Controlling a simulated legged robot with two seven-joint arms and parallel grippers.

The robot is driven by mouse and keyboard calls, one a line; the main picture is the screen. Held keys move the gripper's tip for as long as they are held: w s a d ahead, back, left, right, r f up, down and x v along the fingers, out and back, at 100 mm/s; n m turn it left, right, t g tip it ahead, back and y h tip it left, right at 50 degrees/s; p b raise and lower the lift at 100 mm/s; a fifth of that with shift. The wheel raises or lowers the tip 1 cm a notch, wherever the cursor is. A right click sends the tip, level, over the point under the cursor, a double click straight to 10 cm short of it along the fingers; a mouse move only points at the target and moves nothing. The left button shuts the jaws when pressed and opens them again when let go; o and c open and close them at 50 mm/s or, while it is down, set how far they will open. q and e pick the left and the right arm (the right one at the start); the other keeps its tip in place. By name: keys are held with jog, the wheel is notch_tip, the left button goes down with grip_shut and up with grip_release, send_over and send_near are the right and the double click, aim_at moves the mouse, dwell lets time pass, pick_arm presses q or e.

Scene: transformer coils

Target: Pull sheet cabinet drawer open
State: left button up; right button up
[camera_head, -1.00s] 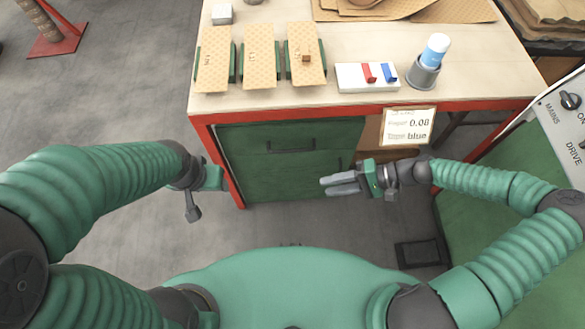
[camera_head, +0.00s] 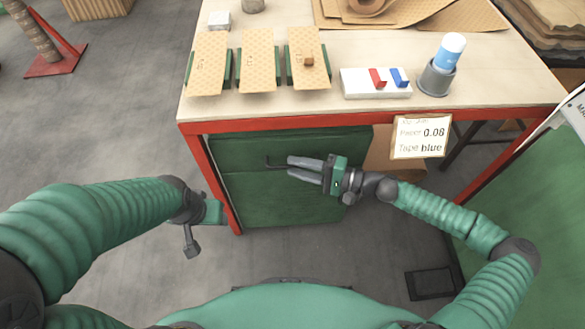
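The green sheet cabinet (camera_head: 262,205) stands under the table. Its upper drawer (camera_head: 235,152) looks shut, with a dark bar handle (camera_head: 275,164) on its front. My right gripper (camera_head: 290,167) is at the handle from the right, its two grey fingers pointing left with a gap between them. The handle's left end shows just beyond the fingertips; its right part is hidden by the gripper. I cannot tell whether the fingers touch it. My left gripper (camera_head: 191,243) hangs left of the cabinet, apart from it; its finger opening is not clear.
The table (camera_head: 290,110) has a red front edge above the drawer. On it are tan boards (camera_head: 258,60), a white block with red and blue pieces (camera_head: 360,88) and a cup with a blue-white roll (camera_head: 437,80). A label card (camera_head: 421,137) hangs at the front edge.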

jog(key=shift+x, duration=0.85)
jog(key=shift+c, duration=0.2)
grip_shut()
jog(key=shift+f, duration=0.1)
dwell(0.5)
